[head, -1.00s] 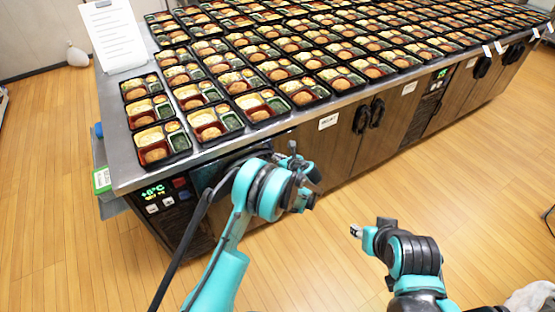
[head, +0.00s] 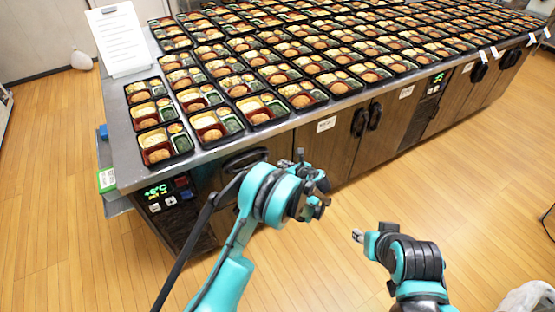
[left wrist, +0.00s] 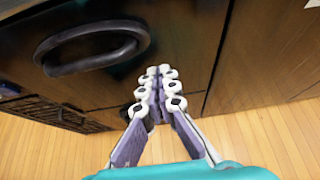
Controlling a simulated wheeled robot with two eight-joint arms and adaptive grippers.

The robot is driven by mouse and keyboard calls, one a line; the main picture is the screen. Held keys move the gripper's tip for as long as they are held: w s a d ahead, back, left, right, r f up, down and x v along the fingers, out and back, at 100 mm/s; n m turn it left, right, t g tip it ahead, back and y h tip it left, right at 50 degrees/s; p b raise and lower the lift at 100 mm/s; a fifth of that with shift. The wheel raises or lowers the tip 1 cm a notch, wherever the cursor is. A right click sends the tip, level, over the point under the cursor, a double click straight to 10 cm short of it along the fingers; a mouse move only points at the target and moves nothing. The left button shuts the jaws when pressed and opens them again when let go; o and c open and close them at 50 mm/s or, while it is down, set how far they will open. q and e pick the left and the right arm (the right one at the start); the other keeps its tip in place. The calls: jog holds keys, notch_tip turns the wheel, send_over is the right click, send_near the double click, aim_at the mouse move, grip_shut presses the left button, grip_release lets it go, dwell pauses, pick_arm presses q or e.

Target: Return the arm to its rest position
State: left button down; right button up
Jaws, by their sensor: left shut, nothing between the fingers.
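My left gripper (head: 318,190) hangs in front of the counter's wooden doors, below the level of the steel top. In the left wrist view its fingers (left wrist: 157,97) are together and hold nothing, in front of a dark cabinet handle (left wrist: 92,47). I cannot tell whether they touch the doors. My right gripper (head: 368,237) is over the wooden floor, apart from the counter; its fingers are too small to tell whether they are open or shut.
The steel counter (head: 122,165) holds many bento trays (head: 165,145) in rows. A clipboard (head: 119,38) stands at its back left. A control panel (head: 168,193) and dark handles (head: 360,120) are on its front. The floor (head: 450,190) at right is open.

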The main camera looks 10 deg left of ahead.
pick_arm(q)
jog(key=p+v, duration=0.1)
jog(key=v, duration=0.4)
jog(key=shift+s+d, duration=0.1)
